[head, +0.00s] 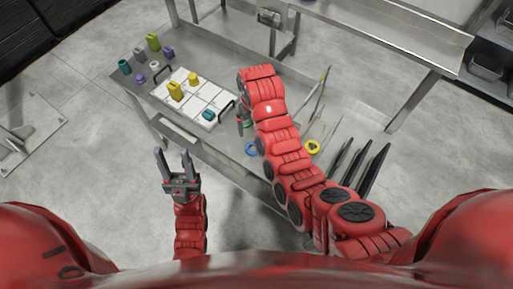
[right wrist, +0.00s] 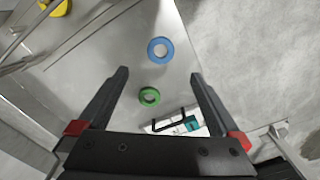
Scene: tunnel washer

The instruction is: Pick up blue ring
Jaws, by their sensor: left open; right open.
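The blue ring (head: 246,149) lies flat on the metal table beside my right arm in the head view. It shows whole in the right wrist view (right wrist: 151,50), beyond my open fingertips and near the table edge. My right gripper (right wrist: 160,73) is open and empty above the table; in the head view its fingers are partly hidden by my arm. A green ring (right wrist: 143,98) lies between its fingers in the right wrist view, closer to the palm than the blue ring. My left gripper (head: 172,151) is open and empty, in front of the table.
A yellow ring (head: 313,148) lies right of my right arm, near several dark upright plates (head: 356,160). A white tray (head: 196,108) with handles holds yellow and teal pieces. Several coloured pieces stand at the table's left end. Thin rods (head: 318,95) stand behind the yellow ring.

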